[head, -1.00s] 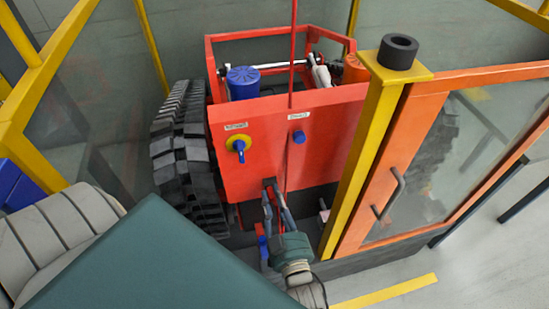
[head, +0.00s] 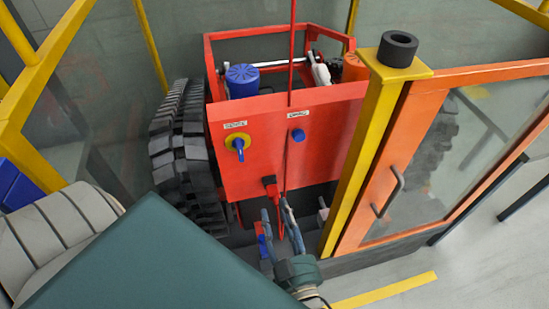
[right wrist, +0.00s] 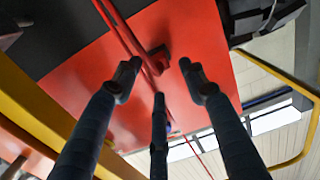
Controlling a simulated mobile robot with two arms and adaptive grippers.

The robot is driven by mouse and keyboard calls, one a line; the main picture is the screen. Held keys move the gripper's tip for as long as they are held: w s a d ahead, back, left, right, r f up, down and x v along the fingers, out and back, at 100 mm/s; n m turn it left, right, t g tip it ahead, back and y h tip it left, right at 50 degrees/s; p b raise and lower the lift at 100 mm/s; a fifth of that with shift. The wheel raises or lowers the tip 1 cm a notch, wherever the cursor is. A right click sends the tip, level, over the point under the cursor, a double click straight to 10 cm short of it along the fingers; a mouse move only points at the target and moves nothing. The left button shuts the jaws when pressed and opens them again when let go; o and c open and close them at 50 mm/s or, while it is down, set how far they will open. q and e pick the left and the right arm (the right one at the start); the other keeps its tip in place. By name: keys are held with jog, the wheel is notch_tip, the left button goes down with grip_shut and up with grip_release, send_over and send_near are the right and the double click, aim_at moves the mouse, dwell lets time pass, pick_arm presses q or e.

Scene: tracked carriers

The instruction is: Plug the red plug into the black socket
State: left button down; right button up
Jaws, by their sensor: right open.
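The red plug (head: 270,186) is at the lower part of the red carrier panel (head: 255,160), with a red cable hanging below it. In the right wrist view the plug (right wrist: 158,61) appears against the panel. I cannot make out the black socket; the plug may cover it, and I cannot tell how deep the plug sits. My right gripper (head: 277,207) is open, just below and in front of the plug, apart from it. In the right wrist view its fingers (right wrist: 158,82) are spread with nothing between them. My left gripper is not in view.
A blue-handled switch on a yellow disc (head: 238,146) and a blue knob (head: 298,136) are on the panel. A black track (head: 183,150) is at left. A yellow post (head: 365,150) and an orange-framed door (head: 395,170) stand close at right. A red cable crosses the panel.

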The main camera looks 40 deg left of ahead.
jog(key=shift+v, duration=2.75)
